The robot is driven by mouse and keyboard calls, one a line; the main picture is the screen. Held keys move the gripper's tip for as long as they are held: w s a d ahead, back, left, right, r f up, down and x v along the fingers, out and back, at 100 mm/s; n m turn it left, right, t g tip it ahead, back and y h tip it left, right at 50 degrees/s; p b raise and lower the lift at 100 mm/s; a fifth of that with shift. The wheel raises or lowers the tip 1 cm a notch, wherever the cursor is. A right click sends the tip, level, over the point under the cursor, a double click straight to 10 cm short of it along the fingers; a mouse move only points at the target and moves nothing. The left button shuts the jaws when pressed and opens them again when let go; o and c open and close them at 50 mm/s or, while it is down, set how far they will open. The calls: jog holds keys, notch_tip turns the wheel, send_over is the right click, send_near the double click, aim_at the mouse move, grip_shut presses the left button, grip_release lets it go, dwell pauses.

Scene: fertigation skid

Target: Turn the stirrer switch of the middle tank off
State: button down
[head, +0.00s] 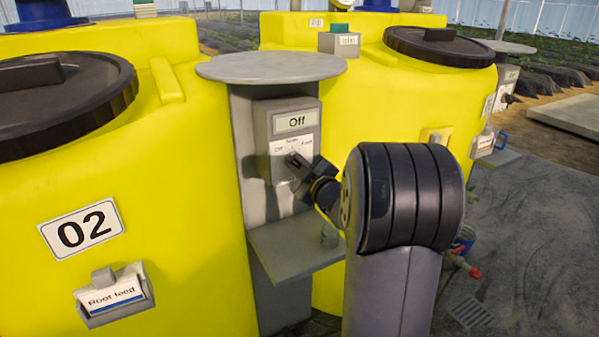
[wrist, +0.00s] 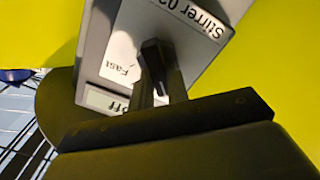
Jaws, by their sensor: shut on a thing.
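The grey stirrer switch box (head: 262,130) stands on a grey post beside the yellow tank marked 02 (head: 190,230). Its display (head: 297,121) reads "Off". Below it is a white dial plate (head: 284,147) with positions including Off and Fast. My gripper (head: 298,166) is at the dial. In the wrist view my gripper (wrist: 160,75) is shut on the dark switch knob (wrist: 152,52). There a label (wrist: 200,18) reads "Stirrer 02", and the display (wrist: 104,100) shows off. The knob is largely hidden in the head view, and its pointing direction is unclear.
A round grey cover (head: 270,67) overhangs the box and a grey shelf (head: 295,250) juts out below it. Another yellow tank (head: 400,110) stands behind, to the right. A "Root feed" card holder (head: 112,296) is on tank 02. Open floor (head: 540,220) lies at right.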

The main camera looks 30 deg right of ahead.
dwell(0.4)
jog(key=c, duration=1.4)
grip_release()
jog(key=shift+o, duration=0.2)
jog(key=s, duration=1)
jog(key=shift+s+d, duration=0.2)
jog(key=shift+s, duration=0.2)
jog(key=shift+w, duration=0.1)
jog(key=w, duration=1)
jog(key=shift+w+a, duration=0.2)
jog(key=shift+w, duration=0.2)
jog(key=shift+r+p, duration=0.1)
jog(key=shift+p, duration=0.4)
jog(key=shift+s, duration=0.1)
jog(key=shift+m, duration=0.3)
